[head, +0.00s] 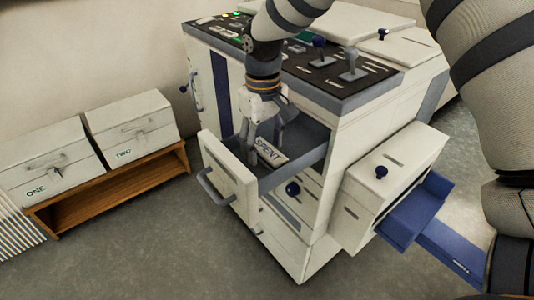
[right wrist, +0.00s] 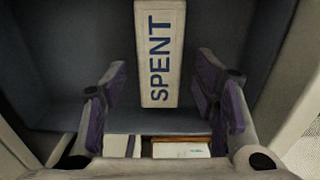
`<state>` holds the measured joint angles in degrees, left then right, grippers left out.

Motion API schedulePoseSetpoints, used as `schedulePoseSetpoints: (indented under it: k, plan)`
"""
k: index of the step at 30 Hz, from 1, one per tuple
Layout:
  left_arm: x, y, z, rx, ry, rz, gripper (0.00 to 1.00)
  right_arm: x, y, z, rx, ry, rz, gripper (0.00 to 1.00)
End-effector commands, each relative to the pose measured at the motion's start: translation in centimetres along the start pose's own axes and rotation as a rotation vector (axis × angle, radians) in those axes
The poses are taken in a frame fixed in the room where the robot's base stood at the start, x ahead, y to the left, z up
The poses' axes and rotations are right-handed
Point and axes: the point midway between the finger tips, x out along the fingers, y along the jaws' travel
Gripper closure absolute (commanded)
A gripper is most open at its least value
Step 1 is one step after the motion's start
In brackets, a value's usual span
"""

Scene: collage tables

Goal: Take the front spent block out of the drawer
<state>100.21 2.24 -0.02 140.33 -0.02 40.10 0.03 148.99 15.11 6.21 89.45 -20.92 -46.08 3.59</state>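The drawer (head: 228,178) is pulled open from the white cabinet, its handle toward the lower left. A pale block (head: 272,153) marked SPENT lies inside it; I see only this one block. My right gripper (head: 263,138) points down into the drawer, right by the block and partly covering it in the head view. In the right wrist view the block (right wrist: 160,50) lies ahead, centred between the two spread, purple-padded fingers, with space on both sides. The right gripper is open and empty. My left gripper is not in view.
The white cabinet (head: 345,120) has a dark control panel (head: 330,75) on top. A side box (head: 383,172) with a blue tray (head: 415,215) juts out at right. Boxes marked ONE (head: 45,170) and TWO (head: 130,127) stand on a wooden shelf (head: 110,192) at left. Floor in front is clear.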

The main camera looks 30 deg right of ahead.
Motion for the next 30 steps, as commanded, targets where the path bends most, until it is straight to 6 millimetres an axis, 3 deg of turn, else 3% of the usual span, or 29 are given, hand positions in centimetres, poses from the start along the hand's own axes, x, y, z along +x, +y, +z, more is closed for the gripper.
schedulePoseSetpoints:
  k: [1, 5, 17, 22, 30]
  plan:
    - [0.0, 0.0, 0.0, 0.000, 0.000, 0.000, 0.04, 0.0, 0.0, 0.0, 0.000, 0.000, 0.000, 0.59]
    - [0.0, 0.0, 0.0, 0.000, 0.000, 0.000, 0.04, 0.0, 0.0, 0.0, 0.000, 0.000, 0.000, 0.88]
    - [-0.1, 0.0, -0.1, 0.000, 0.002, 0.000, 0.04, -0.6, 0.0, -0.1, 0.000, 0.001, 0.001, 0.88]
    - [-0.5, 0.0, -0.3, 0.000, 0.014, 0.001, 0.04, -3.6, 0.1, -0.1, 0.001, 0.007, 0.001, 0.88]
    - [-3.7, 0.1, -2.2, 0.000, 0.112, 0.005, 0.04, -10.9, -4.2, 5.0, -0.003, 0.017, 0.004, 0.88]
